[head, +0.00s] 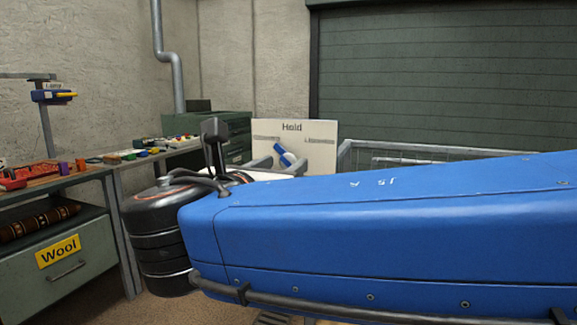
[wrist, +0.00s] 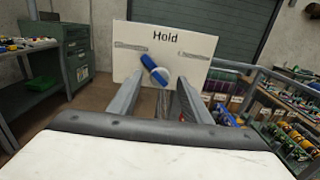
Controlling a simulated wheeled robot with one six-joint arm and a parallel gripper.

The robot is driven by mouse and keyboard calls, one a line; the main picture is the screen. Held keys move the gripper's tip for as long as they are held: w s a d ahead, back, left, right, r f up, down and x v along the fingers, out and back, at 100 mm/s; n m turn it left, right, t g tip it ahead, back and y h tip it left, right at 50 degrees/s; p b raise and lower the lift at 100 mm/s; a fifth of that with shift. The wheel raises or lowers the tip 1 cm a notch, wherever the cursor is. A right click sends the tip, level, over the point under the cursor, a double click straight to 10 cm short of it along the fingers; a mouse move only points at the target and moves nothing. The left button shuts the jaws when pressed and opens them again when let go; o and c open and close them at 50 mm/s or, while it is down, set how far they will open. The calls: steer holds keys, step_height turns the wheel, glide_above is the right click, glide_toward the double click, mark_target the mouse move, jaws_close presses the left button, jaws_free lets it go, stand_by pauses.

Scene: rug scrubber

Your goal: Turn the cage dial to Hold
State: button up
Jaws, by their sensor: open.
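The panel reads "Hold" at top centre, with smaller, unreadable labels at left and right. The handle slants, its upper end toward the upper left, between the left label and "Hold". It also shows in the head view (head: 284,156). My gripper (wrist: 162,88) is open, its two grey fingers on either side of the dial in the wrist view. Whether they touch it, I cannot tell. The panel's lower part is hidden.
A metal-framed cage (head: 375,154) stands right of the panel; several colourful items sit at right in the wrist view (wrist: 290,130). A workbench (head: 90,176) with a "Wool" drawer (head: 62,262) stands left. A green cabinet (wrist: 74,55) and a shutter (head: 450,70) are behind.

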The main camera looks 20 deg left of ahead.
steer(key=shift+w, duration=0.3)
steer(key=c, duration=1)
steer(key=shift+m, duration=0.3)
steer(key=m, duration=0.4)
steer(key=shift+m, duration=2.5)
